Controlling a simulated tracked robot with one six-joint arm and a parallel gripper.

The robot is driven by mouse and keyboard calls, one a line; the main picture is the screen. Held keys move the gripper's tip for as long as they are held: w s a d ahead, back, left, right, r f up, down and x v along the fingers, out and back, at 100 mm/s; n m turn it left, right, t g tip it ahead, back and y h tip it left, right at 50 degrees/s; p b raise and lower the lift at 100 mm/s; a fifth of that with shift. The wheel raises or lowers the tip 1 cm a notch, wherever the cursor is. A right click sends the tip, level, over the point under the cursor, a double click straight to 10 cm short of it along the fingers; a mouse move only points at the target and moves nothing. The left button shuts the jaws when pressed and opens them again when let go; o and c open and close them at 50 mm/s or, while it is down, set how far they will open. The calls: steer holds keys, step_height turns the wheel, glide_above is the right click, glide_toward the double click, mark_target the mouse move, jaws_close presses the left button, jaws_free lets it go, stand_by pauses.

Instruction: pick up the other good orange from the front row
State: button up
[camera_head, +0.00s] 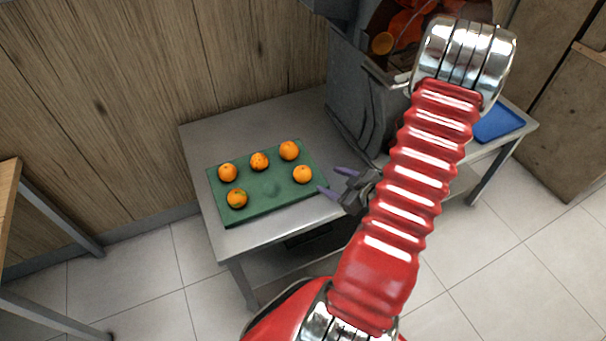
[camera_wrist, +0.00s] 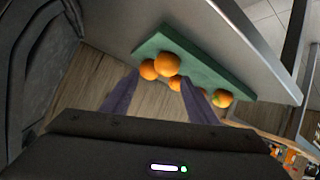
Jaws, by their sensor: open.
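A green tray (camera_head: 246,212) holds several oranges in two rows. In the head view, the front row has an orange at the right (camera_head: 303,174) and one at the left (camera_head: 237,198) with a greenish mark; an empty hollow lies between them. The back row has a left orange (camera_head: 227,172), a middle one (camera_head: 259,161) with dark spots, and a right one (camera_head: 289,150). My gripper (camera_head: 332,180) is open and empty, just right of the front-right orange. In the wrist view, oranges (camera_wrist: 167,64) show beyond and between my fingers (camera_wrist: 159,75), partly hidden by them.
The tray lies on a grey metal table (camera_head: 215,135) against a wooden wall. The grey juicer (camera_head: 352,95), with oranges at its top, stands behind and right of the tray. A blue tray (camera_head: 498,123) lies at the table's right end. The table is bare behind the green tray.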

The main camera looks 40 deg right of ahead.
mark_target(308, 177)
steer(key=shift+s+a+f+m+t+y, duration=0.1)
steer(key=shift+s+a+f+t, duration=0.15)
steer(key=shift+s, duration=0.15)
steer(key=shift+s+a+f+m+t+y, duration=0.1)
steer(key=shift+s+a+t, duration=0.2)
steer(key=shift+s, duration=0.15)
steer(key=shift+s+a+f+m+t+y, duration=0.1)
steer(key=shift+s+a+f+t, duration=0.15)
steer(key=shift+s, duration=0.15)
steer(key=shift+d, duration=0.1)
steer(key=shift+x, duration=4.35)
steer(key=shift+r, duration=0.1)
steer(key=shift+x, duration=2.6)
steer(key=shift+d, duration=0.1)
steer(key=shift+c, duration=0.5)
steer(key=c, duration=0.6)
steer(key=shift+c, duration=0.2)
